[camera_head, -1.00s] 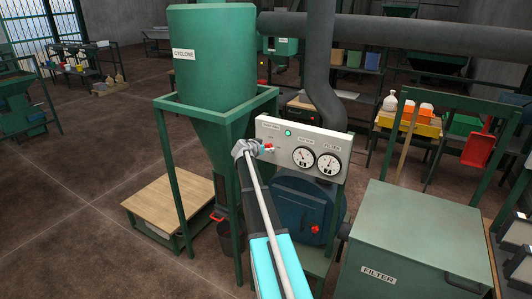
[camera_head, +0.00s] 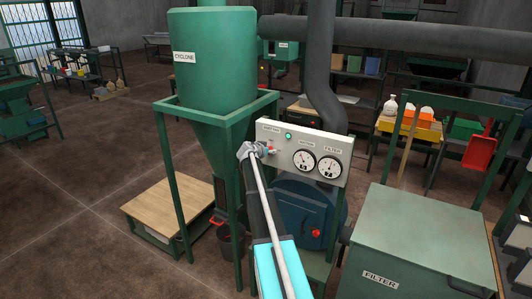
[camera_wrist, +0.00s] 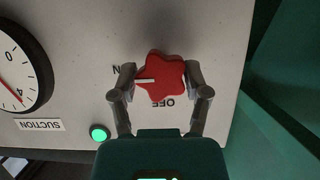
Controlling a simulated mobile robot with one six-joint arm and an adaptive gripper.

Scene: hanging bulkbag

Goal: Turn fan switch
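The fan switch is a red star-shaped knob (camera_wrist: 160,78) with a white pointer line, on a pale control panel (camera_wrist: 70,25). In the wrist view the pointer points left, toward a label partly covered by my left finger, with an N showing. The upside-down OFF label lies just below the knob. My gripper (camera_wrist: 160,80) has one finger on each side of the knob, both seeming to touch it. In the head view my gripper (camera_head: 268,150) is at the panel's left part, and the knob is small and partly hidden there.
A lit green lamp (camera_wrist: 99,133) and the suction gauge (camera_wrist: 22,70) sit beside the knob. The cyclone (camera_head: 212,60) and its green frame stand left of the panel. The filter box (camera_head: 420,240) stands at the front right. A blue round housing (camera_head: 300,210) is below the panel.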

